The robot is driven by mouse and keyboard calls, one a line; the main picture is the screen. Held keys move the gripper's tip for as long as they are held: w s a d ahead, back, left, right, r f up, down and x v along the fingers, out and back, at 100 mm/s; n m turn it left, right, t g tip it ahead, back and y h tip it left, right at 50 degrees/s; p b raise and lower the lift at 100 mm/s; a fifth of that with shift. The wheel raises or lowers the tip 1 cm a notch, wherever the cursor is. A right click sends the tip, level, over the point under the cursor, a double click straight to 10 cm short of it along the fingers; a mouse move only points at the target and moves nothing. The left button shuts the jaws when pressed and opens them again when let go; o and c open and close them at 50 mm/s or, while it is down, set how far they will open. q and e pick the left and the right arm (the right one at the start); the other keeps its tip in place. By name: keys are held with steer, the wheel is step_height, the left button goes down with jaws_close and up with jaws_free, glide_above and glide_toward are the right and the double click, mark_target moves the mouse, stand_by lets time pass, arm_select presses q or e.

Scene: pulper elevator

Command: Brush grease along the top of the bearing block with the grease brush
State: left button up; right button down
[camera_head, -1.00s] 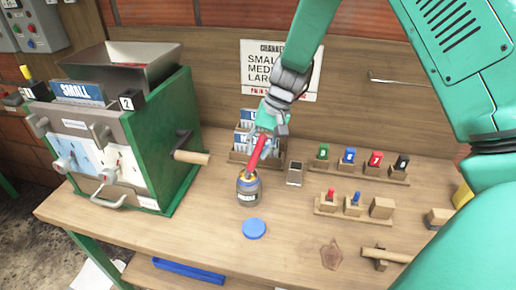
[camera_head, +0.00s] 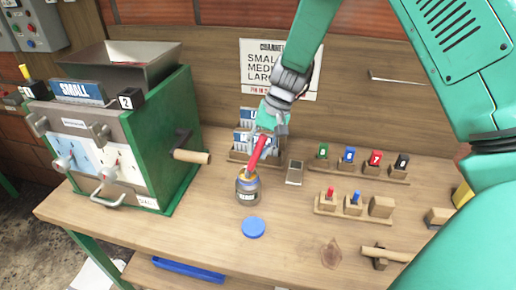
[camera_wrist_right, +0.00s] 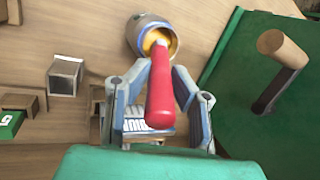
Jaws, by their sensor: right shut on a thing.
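The grease brush has a red handle (camera_head: 260,148), which also shows in the right wrist view (camera_wrist_right: 160,98). My right gripper (camera_head: 266,137) is shut on this handle, above the open grease jar (camera_head: 247,190). The brush slants down and its lower end is inside the jar mouth, so the bristles are hidden. The jar's yellow grease shows in the right wrist view (camera_wrist_right: 155,40). The blue lid (camera_head: 254,227) lies flat on the bench in front of the jar. I cannot tell for certain which part is the bearing block. My left gripper is not in view.
A green machine (camera_head: 150,140) marked SMALL, with a wooden-handled crank (camera_head: 192,156), stands left of the jar. A small grey metal block (camera_head: 295,173) stands right of it. Racks of colored pegs (camera_head: 355,170) are farther right. The front middle of the bench is clear.

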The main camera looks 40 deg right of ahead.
steer(key=shift+f, duration=0.35)
steer(key=shift+s+f, duration=0.1)
stand_by(1.6)
step_height(320, 180, up, 2)
steer(key=shift+p, duration=1.1)
step_height(320, 180, up, 5)
steer(key=p, duration=0.4)
steer(key=shift+p, duration=0.35)
